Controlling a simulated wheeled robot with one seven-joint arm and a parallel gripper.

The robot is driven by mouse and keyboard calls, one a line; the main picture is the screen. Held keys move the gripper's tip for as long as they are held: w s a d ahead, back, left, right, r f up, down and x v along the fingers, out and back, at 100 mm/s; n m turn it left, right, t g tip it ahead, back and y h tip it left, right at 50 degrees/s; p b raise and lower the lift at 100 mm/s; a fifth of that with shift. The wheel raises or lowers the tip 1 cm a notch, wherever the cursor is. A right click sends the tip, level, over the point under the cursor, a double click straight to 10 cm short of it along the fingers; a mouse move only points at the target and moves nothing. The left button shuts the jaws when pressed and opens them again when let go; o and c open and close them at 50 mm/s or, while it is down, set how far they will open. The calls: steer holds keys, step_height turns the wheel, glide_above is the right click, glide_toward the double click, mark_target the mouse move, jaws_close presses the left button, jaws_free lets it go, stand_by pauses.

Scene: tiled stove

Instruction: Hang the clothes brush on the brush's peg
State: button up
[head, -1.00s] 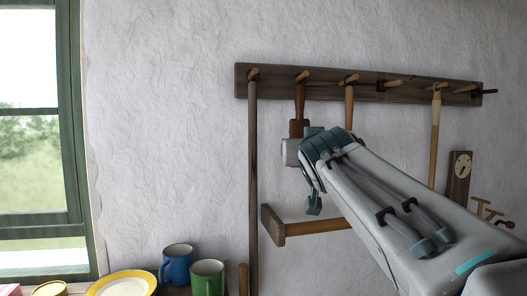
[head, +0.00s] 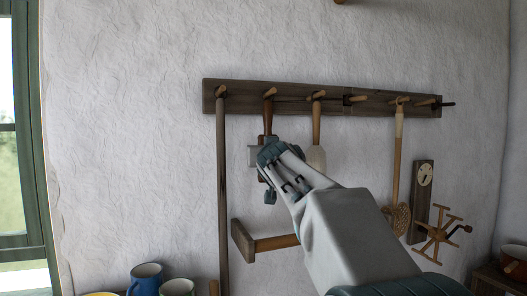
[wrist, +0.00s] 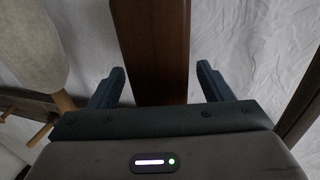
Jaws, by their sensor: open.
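The clothes brush, seemingly the dark brown wooden piece (head: 268,118), hangs down below the second peg from the left (head: 270,93) on the wall rail (head: 295,98). Its top is at that peg; I cannot tell how it sits on it. My gripper (head: 268,152) is in front of its lower part and hides it. In the wrist view the brown wood (wrist: 160,40) stands between the two blue fingers of my gripper (wrist: 160,68). The fingers are open, with a gap on each side of the wood.
A pale paddle (head: 317,158) hangs close to the right of my gripper. A long pole (head: 223,180) is at the left, a wooden crossbar tool (head: 272,243) below. A beater (head: 396,218), a dial board (head: 422,185) and mugs (head: 146,279) are farther off.

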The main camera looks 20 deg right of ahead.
steer(key=shift+w+d, duration=0.1)
steer(key=shift+w, duration=0.25)
steer(key=shift+c, duration=0.3)
steer(key=c, duration=1.1)
steer(key=o, duration=1.1)
steer(key=shift+o, duration=0.2)
steer(key=b+v, duration=0.3)
steer(key=v, duration=1.1)
